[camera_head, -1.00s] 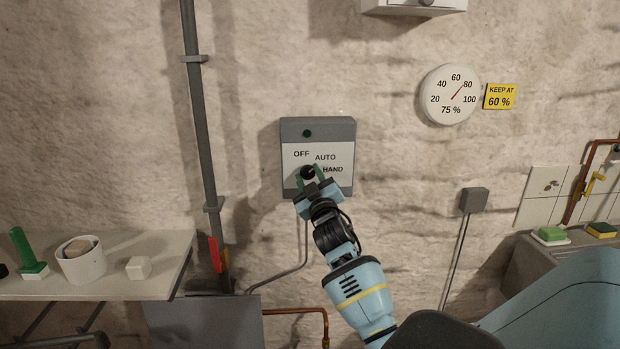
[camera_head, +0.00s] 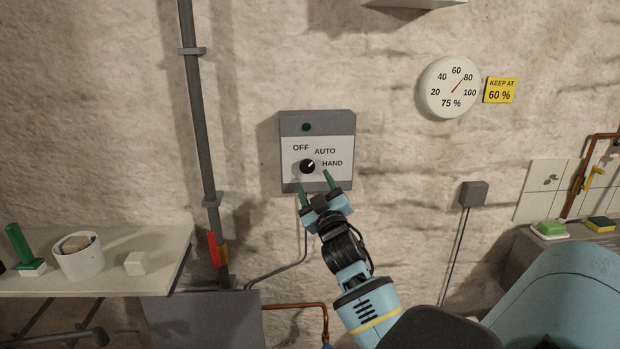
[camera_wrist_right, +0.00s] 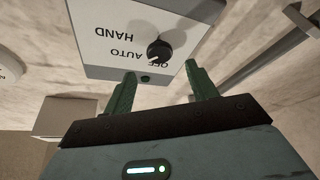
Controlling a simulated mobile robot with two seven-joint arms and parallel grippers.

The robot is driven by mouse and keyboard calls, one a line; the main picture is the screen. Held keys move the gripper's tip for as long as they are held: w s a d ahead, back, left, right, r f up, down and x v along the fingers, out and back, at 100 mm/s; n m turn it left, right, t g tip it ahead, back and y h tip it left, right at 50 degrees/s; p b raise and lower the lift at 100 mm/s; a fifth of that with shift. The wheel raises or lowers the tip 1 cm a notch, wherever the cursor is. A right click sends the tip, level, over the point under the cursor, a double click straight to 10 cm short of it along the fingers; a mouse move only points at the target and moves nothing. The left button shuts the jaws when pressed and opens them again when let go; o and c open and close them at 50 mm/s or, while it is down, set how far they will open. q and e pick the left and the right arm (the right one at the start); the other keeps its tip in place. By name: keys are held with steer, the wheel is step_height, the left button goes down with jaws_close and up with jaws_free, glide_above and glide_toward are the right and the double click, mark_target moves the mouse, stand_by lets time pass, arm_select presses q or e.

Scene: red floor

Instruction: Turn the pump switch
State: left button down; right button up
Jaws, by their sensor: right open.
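The pump switch is a black round knob (camera_head: 307,166) on a grey wall box (camera_head: 317,120) with a white plate marked OFF, AUTO and HAND. Its small pale mark points up and right, towards the AUTO and HAND side; I cannot tell exactly which label. My right gripper (camera_head: 315,181) is open and empty, with green fingers just below the knob and apart from it. In the right wrist view the knob (camera_wrist_right: 159,50) shows upside down beyond the open fingers of the gripper (camera_wrist_right: 160,72). My left gripper is not in view.
A dial (camera_head: 450,87) reads near 75 %, beside a yellow "KEEP AT 60 %" sign (camera_head: 500,90). A dark vertical pipe (camera_head: 200,110) runs left of the box. A shelf (camera_head: 110,285) with a white pot (camera_head: 79,263) stands lower left. The wall around the box is mostly clear.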

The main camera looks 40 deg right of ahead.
steer(key=shift+v, duration=1.15)
